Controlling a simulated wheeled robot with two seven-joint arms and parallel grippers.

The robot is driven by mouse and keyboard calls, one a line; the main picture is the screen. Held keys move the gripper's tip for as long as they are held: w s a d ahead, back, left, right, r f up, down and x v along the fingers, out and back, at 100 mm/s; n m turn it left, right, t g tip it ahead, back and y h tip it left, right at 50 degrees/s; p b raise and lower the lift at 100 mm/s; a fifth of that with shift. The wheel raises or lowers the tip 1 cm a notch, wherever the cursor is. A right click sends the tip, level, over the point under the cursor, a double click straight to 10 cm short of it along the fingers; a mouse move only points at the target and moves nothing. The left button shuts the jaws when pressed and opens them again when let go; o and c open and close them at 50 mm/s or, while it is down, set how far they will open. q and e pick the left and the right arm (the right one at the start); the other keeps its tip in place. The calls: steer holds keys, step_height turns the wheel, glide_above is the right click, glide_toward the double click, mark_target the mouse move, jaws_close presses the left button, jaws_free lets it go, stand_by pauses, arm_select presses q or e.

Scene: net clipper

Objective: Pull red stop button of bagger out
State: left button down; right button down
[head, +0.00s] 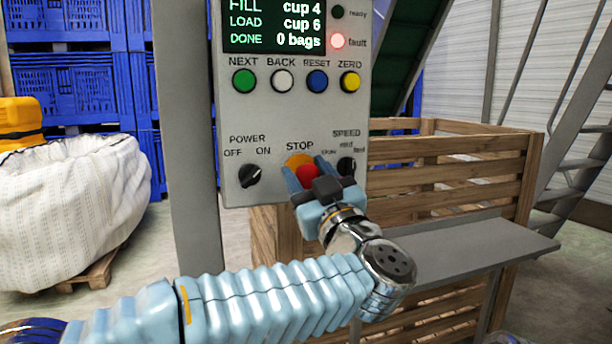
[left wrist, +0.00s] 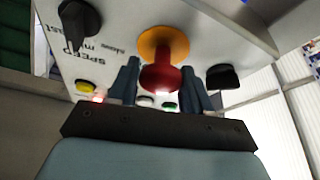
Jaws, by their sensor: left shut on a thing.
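The red stop button (head: 308,175) sits on its orange-yellow base (head: 299,159) below the STOP label, low on the grey bagger control panel (head: 225,126). My left gripper (head: 307,172) reaches it from below and in front, and its blue fingers are shut on the button, one on each side. The left wrist view shows the red button (left wrist: 165,72) and its neck between the two fingers (left wrist: 160,82), with the orange-yellow base (left wrist: 163,43) behind. My right gripper is not in view.
The power knob (head: 250,175) is left of the stop button and the speed knob (head: 346,166) close on its right. Green, white, blue and yellow buttons run above. The red fault light (head: 338,41) glows. A wooden crate (head: 448,180) and grey shelf (head: 465,252) stand to the right.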

arm_select(q)
steer(key=c, duration=0.5)
jaws_free()
steer(key=shift+s, duration=0.15)
steer(key=shift+c, duration=0.2)
steer(key=b+v, duration=0.2)
steer(key=v, duration=1.2)
steer(key=shift+b, duration=0.4)
